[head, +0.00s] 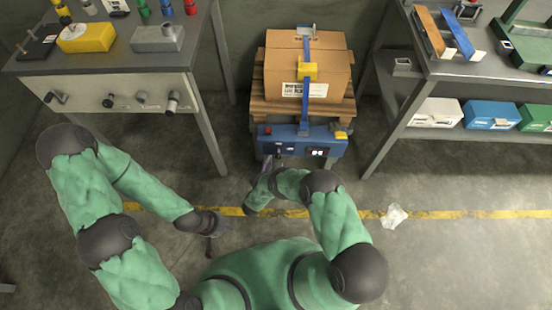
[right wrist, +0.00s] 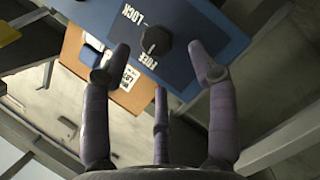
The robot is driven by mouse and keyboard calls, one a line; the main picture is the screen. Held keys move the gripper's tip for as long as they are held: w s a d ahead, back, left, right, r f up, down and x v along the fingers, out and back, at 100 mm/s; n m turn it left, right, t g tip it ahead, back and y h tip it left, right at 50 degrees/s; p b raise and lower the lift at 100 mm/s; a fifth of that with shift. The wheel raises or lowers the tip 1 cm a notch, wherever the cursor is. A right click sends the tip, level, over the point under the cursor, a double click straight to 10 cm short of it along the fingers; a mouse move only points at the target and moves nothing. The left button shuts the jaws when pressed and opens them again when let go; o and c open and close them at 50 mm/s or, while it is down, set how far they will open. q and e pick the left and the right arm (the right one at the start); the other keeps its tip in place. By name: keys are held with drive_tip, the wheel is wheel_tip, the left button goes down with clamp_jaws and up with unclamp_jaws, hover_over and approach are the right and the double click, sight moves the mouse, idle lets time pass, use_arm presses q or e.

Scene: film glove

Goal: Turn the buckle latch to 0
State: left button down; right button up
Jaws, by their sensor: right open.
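A blue strap unit (head: 330,143) stands at the front of the strapped cardboard box. In the right wrist view, a black knob (right wrist: 156,40) sits on its dark panel between the words LOCK and FREE. Its pointer direction is too small to tell. A yellow buckle (head: 307,71) sits on the blue strap over the box. My right gripper (head: 272,168) is just in front of the unit. In its wrist view the gripper (right wrist: 160,62) has its fingers spread, empty, with the knob beyond them, apart. My left gripper (head: 213,226) hangs low above the floor; its fingers are unclear.
The cardboard box (head: 281,60) rests on a wooden pallet (head: 262,110). A workbench (head: 105,65) stands at left and shelving (head: 430,72) at right, both with items. A crumpled clear wrapper (head: 394,216) lies near the yellow floor line. The floor at lower right is open.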

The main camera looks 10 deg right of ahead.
drive_tip(key=v, duration=0.5)
drive_tip(key=shift+s+a+r, duration=0.1)
drive_tip(key=shift+s+a, duration=0.1)
drive_tip(key=shift+s, duration=0.05)
drive_tip(key=shift+w, duration=0.1)
